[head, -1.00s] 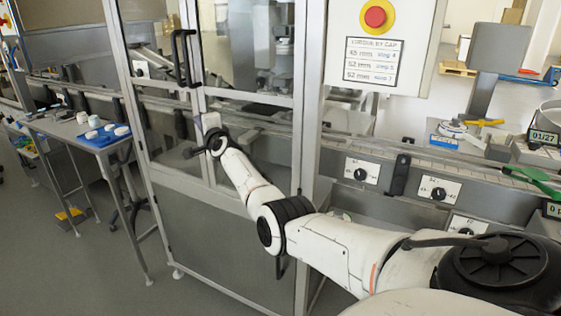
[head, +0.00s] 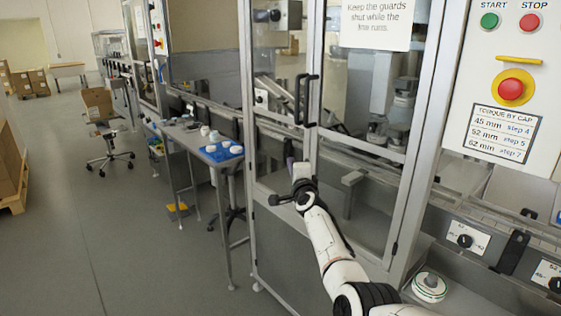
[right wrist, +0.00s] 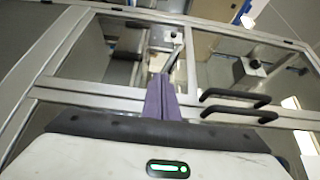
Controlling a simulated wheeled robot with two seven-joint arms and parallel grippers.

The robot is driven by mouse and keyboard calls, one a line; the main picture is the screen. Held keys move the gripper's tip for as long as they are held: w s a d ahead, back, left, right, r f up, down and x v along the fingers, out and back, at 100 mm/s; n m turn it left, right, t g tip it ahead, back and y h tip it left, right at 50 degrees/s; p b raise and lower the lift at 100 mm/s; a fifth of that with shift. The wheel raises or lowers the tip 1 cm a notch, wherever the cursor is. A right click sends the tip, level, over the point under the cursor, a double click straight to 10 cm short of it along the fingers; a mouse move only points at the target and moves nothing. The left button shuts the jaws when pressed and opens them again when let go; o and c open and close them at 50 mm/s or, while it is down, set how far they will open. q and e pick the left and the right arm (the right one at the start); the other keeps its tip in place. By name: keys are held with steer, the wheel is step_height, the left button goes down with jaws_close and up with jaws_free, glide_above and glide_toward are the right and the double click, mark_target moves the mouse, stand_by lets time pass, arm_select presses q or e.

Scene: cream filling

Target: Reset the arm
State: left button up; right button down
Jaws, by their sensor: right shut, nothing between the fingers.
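My right arm reaches from the lower right of the head view toward the machine's glass guard door (head: 366,185). My right gripper (head: 290,163) is in front of the glass, below the door's black handle (head: 305,99), and apart from the handle. In the right wrist view its purple-grey fingers (right wrist: 161,97) are together with nothing between them. The glazed door frame lies behind them, with black handles (right wrist: 237,107) to their right. Whether the fingertips touch the glass I cannot tell. My left gripper is in no view.
A control panel (head: 505,110) with start, stop and emergency buttons is at the right. A round white-and-green piece (head: 429,287) lies on the ledge below it. A side table with a blue tray (head: 220,153) stands left of the machine. The floor (head: 130,245) at left is mostly clear.

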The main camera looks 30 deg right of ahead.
steer(key=s+a, duration=0.1)
steer(key=a, duration=0.5)
steer(key=s+a+f+n+g+y, duration=0.15)
steer(key=s+a+f+n, duration=0.25)
steer(key=s+f+n, duration=0.55)
steer(key=s+a+f+n+g+y, duration=0.1)
steer(key=s+a+f+n+y, duration=0.4)
steer(key=s+f, duration=0.7)
steer(key=s+a+f+n+g+y, duration=0.1)
steer(key=s+a+f+n, duration=0.2)
steer(key=s, duration=0.6)
steer(key=s+a+f+n+g+y, duration=0.1)
steer(key=s+a+f+n+g, duration=0.1)
steer(key=s+a+f, duration=0.3)
steer(key=s+a+f+n+g+y, duration=0.1)
steer(key=s+a+f+n, duration=0.3)
steer(key=s+a, duration=0.5)
steer(key=s+n+g, duration=0.1)
steer(key=s, duration=0.3)
steer(key=shift+f, duration=0.3)
steer(key=shift+s+g, duration=0.1)
steer(key=shift+g, duration=0.15)
